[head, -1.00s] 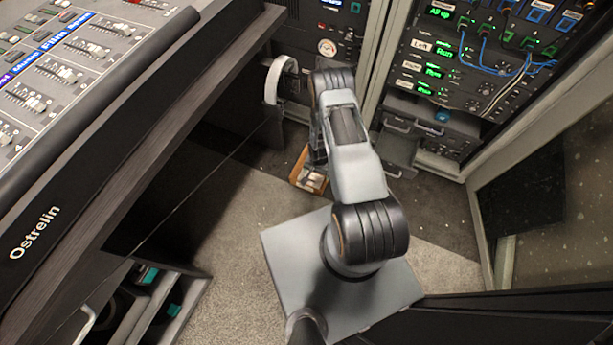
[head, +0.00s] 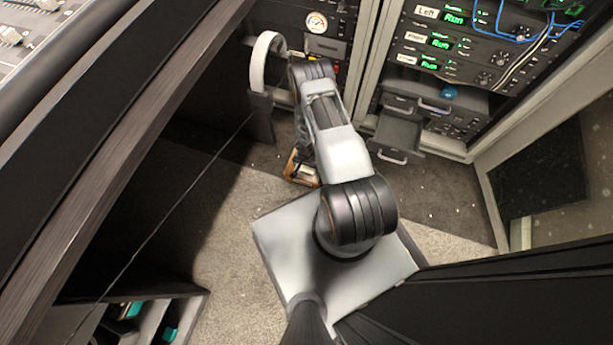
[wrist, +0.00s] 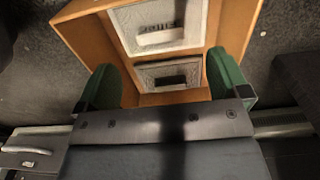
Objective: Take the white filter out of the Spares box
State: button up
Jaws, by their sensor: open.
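An open orange-brown wooden box (wrist: 73,38) lies ahead of my gripper in the wrist view. It also shows on the floor in the head view (head: 291,166), partly hidden by my arm. Inside are two framed panels: a pale, whitish one (wrist: 128,20) with a label on its face, farther in, and a smaller grey-framed one (wrist: 142,73) with a darker middle, nearer to me. I cannot read a box name. My gripper (wrist: 166,82) is open, its green-padded fingers apart on either side of the nearer panel. Contact with the box or panels cannot be told.
A desk with faders (head: 60,150) stands on the left, a white headband-like loop (head: 262,62) at its end. A rack at the back right has a pulled-out drawer (head: 395,135). Carpet (head: 215,215) is clear left of my base. A glass-panelled door or wall (head: 560,150) is at right.

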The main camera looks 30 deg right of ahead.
aim_at(307, 171)
jog(key=shift+f+b, duration=2.65)
jog(key=shift+f, duration=0.35)
jog(key=c, duration=1.1)
jog(key=shift+o, duration=0.2)
jog(key=shift+r, duration=0.1)
